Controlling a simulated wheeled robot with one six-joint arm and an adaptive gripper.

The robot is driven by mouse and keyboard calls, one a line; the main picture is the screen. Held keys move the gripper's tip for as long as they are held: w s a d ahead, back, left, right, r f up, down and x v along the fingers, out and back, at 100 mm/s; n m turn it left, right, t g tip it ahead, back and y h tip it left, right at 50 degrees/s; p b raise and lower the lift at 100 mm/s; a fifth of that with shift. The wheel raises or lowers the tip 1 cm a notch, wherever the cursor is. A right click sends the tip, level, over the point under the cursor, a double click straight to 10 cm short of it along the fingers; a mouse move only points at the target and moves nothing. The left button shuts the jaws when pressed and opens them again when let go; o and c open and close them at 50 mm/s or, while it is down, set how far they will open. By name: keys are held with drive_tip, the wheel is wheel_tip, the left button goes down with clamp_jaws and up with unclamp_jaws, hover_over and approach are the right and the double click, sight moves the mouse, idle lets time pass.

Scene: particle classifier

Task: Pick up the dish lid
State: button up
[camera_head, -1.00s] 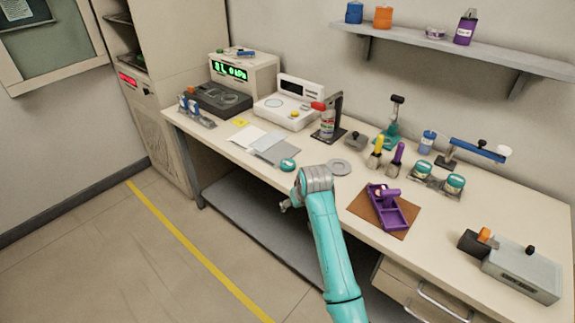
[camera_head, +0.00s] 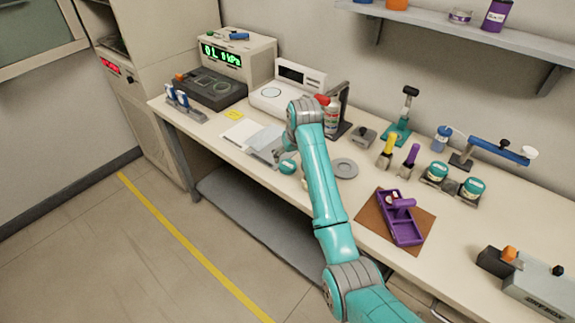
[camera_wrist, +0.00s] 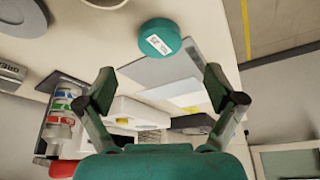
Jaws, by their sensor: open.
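A teal round lid (camera_head: 288,167) with a white label lies near the front edge of the bench, beside grey and white sheets. In the wrist view the lid (camera_wrist: 160,38) is ahead of my gripper (camera_wrist: 160,90), beyond the fingertips and roughly centred between them. My gripper is open and empty, with both fingers spread. In the head view my gripper (camera_head: 281,150) is small and partly hidden by my wrist, close to the lid. The lid touches neither finger in the wrist view.
A grey disc (camera_head: 344,168) lies right of my arm. A purple tray (camera_head: 402,222) on a brown mat is farther right. Two teal-lidded jars (camera_head: 472,187) are at the right.

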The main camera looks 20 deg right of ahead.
sight(288, 166)
drive_tip(key=shift+x, duration=3.6)
drive_tip(key=shift+s, duration=0.1)
drive_tip(key=c, duration=1.1)
